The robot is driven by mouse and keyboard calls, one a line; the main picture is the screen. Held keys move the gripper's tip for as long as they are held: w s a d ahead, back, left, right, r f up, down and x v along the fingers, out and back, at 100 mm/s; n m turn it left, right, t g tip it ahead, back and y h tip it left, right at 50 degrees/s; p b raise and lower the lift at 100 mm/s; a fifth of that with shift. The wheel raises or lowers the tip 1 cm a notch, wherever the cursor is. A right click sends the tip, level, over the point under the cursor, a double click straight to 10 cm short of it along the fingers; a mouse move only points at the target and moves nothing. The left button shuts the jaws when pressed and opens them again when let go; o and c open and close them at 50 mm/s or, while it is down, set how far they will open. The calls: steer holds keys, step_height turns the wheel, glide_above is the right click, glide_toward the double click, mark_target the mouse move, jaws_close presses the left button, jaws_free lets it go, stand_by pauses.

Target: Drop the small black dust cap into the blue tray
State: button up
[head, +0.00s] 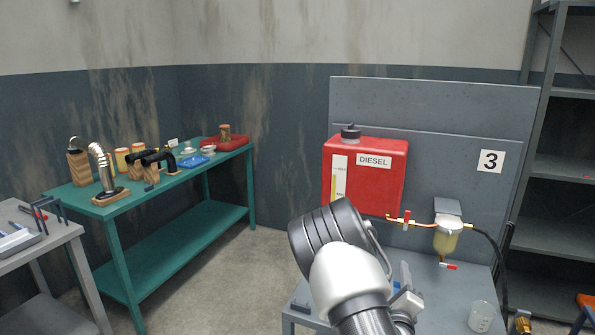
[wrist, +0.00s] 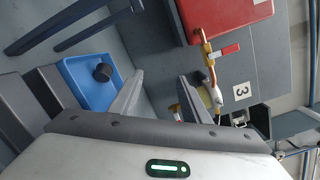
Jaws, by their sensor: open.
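The small black dust cap (wrist: 103,72) shows in the wrist view as a dark round piece within the blue tray (wrist: 78,72), close to its right side. It looks to be resting in the tray. My gripper (wrist: 160,76) is open, with nothing between its two grey fingers. The cap and tray lie left of the fingers in the wrist view, apart from them. In the head view my own arm hides most of the gripper and the area behind it, and I cannot make out the cap there.
The red diesel tank (head: 365,174) stands behind my arm, with a fuel line and filter bowl (head: 446,240) to its right. A glass beaker (head: 481,316) stands on the grey bench (head: 450,290). The green table (head: 175,255) at left holds pipes and another blue tray (head: 194,161).

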steer(key=p+v, duration=0.4)
steer(key=v, duration=1.3)
